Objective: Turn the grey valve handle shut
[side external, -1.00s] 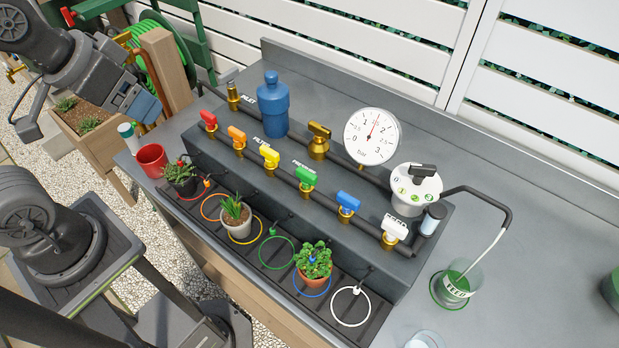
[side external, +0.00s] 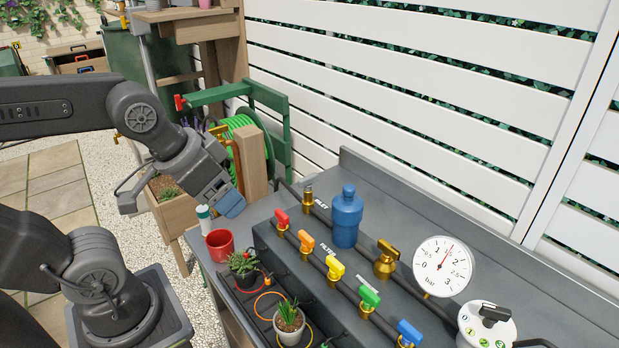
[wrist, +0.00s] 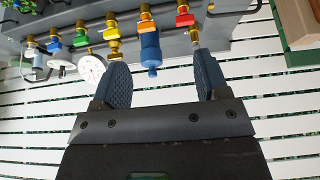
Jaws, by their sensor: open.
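My gripper (side external: 228,203) is open and empty beyond the bench's left end, right of a white bottle. Its two blue-grey fingers spread apart in the wrist view (wrist: 160,85), touching nothing. I cannot make out a clearly grey valve handle. A dark handle (side external: 494,312) sits on a round white selector (side external: 487,328) at the lower right. A brass inlet fitting (side external: 308,202) stands left of the blue filter bottle (side external: 346,216); in the wrist view a brass fitting with a greyish end (wrist: 195,38) shows near the right finger.
A row of coloured valves runs along the dark manifold: red (side external: 282,218), orange (side external: 306,242), yellow (side external: 335,268), green (side external: 369,296), blue (side external: 408,333). A pressure gauge (side external: 443,266) stands behind. A red cup (side external: 220,245) and potted plants (side external: 289,320) are at the front. A slatted fence rises behind.

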